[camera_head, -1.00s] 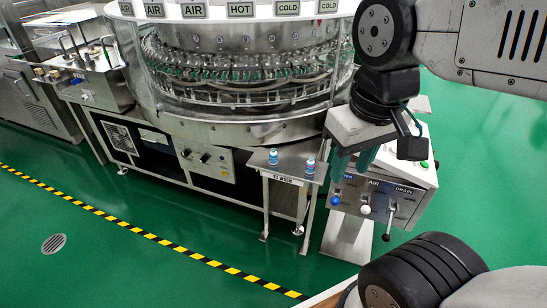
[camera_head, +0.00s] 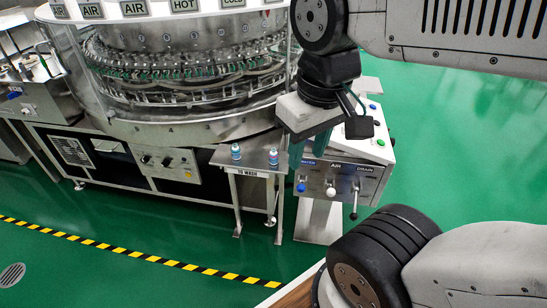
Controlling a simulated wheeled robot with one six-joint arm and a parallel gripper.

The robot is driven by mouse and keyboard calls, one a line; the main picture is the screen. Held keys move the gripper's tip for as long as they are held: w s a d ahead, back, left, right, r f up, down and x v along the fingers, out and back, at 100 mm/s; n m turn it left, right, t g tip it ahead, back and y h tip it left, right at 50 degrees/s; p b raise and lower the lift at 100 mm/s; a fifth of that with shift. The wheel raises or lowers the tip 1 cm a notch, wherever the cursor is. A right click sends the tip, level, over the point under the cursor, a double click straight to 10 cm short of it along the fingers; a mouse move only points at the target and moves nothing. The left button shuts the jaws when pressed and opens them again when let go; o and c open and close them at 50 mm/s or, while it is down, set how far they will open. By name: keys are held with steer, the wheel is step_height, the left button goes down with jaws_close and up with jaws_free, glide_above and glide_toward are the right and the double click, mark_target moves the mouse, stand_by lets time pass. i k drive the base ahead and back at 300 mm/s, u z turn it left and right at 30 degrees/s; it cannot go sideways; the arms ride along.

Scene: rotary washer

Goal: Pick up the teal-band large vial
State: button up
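Two small vials stand upright on the small metal shelf marked TO WASH (camera_head: 246,171), in front of the washer. The left vial (camera_head: 236,152) and the right vial (camera_head: 273,157) both show bluish tones. They are too small to tell which has the teal band or which is larger. My gripper (camera_head: 308,151) hangs to the right of the right vial, apart from it, with its teal fingers pointing down. The fingers look spread, with nothing visible between them.
The round washer (camera_head: 185,117) stands behind the shelf. A control box (camera_head: 337,181) with a lever and knobs is right of the shelf, behind my gripper. A yellow-black floor stripe (camera_head: 135,254) runs in front. The green floor at right is clear.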

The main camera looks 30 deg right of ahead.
mark_target(235, 149)
steer(key=z, duration=1.45)
steer(key=k, duration=0.6)
steer(key=u, duration=0.6)
steer(key=i, duration=1)
